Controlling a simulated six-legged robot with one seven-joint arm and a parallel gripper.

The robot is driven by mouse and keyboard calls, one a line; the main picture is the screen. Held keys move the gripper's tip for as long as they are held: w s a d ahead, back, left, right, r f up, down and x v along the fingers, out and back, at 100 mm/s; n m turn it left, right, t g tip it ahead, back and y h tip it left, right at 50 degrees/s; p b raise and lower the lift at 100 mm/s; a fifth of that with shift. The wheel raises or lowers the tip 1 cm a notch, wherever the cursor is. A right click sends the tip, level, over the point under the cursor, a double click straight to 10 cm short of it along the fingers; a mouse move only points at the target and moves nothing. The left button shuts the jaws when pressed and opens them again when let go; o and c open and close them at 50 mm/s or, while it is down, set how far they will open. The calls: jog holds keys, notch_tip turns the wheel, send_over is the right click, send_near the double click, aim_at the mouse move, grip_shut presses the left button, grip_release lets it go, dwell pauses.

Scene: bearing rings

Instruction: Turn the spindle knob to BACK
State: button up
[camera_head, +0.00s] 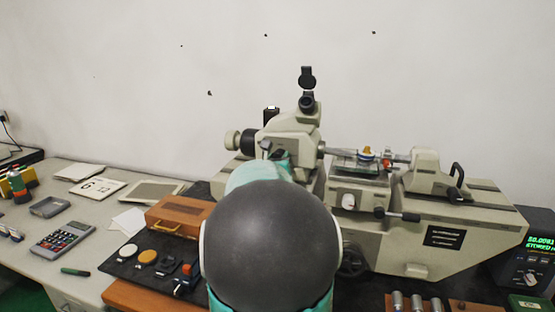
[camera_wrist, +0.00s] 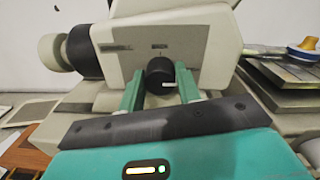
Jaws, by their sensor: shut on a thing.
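The black spindle knob (camera_wrist: 160,77) sits on the front face of the pale machine housing (camera_wrist: 205,45) in the wrist view. My gripper (camera_wrist: 159,70) has one green finger on each side of the knob and is shut on it. A short white mark shows low on the knob, right of its middle. Small labels on the housing above the knob are too blurred to read. In the head view the housing (camera_head: 289,131) stands behind my arm, which hides the knob and the fingers.
The long machine bed (camera_head: 400,240) runs right, carrying a stage with a ring (camera_head: 367,153) and a tailstock (camera_head: 428,172). A display box (camera_head: 535,255) is at far right. A wooden case (camera_head: 178,214) and a dark mat with several small parts lie left.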

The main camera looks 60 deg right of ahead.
jog(key=n, duration=0.4)
jog(key=shift+w, duration=0.15)
jog(key=n, duration=0.8)
jog(key=shift+n, duration=0.4)
jog(key=n, duration=0.4)
jog(key=shift+f+n+g, duration=0.1)
jog(key=shift+n+g, duration=0.2)
jog(key=o, duration=1)
jog(key=shift+c, duration=0.2)
jog(key=shift+f, duration=0.1)
jog(key=shift+f, duration=0.1)
